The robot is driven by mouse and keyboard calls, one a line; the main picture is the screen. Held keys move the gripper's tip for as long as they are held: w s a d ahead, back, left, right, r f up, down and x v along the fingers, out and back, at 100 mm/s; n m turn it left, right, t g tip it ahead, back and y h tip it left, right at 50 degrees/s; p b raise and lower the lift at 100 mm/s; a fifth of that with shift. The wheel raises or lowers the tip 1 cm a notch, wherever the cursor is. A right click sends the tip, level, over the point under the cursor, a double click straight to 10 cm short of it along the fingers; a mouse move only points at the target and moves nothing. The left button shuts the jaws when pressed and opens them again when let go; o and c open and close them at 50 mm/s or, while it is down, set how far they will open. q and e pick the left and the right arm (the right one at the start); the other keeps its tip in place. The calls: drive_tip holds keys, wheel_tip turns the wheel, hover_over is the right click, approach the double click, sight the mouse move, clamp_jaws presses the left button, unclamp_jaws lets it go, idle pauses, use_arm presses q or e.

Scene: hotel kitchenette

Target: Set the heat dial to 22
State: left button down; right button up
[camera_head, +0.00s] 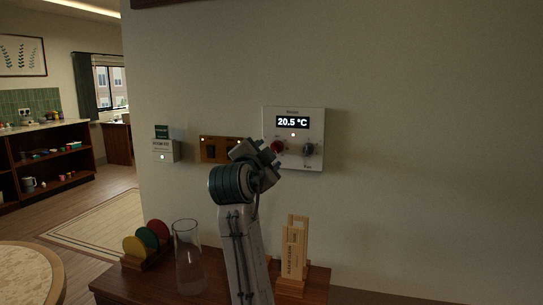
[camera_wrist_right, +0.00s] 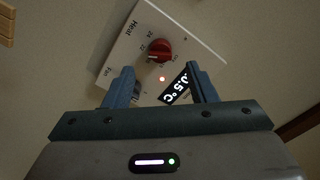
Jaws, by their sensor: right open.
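The white thermostat panel (camera_head: 316,118) is on the wall, with a display (camera_head: 293,122) reading 20.5 °C. Its red heat dial (camera_head: 278,147) is left of a grey dial (camera_head: 308,149). In the right wrist view the panel appears rotated, and the red heat dial (camera_wrist_right: 159,50) stands clear beyond my fingertips, near the labels 22 and 24. Its pale mark faces lower left, just below the 22. My right gripper (camera_wrist_right: 160,76) is open and empty, apart from the dial. In the head view it partly hides the panel's lower left. My left gripper is not in view.
A wooden switch plate (camera_head: 208,150) and a small white box (camera_head: 163,152) are on the wall to the left. The wall to the right is bare.

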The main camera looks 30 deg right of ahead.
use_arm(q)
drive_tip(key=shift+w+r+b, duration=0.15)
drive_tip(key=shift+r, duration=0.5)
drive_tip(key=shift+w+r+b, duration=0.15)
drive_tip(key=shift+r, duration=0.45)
use_arm(e)
drive_tip(key=v, duration=0.4)
drive_tip(key=shift+s+a, duration=0.15)
drive_tip(key=shift+a, duration=0.05)
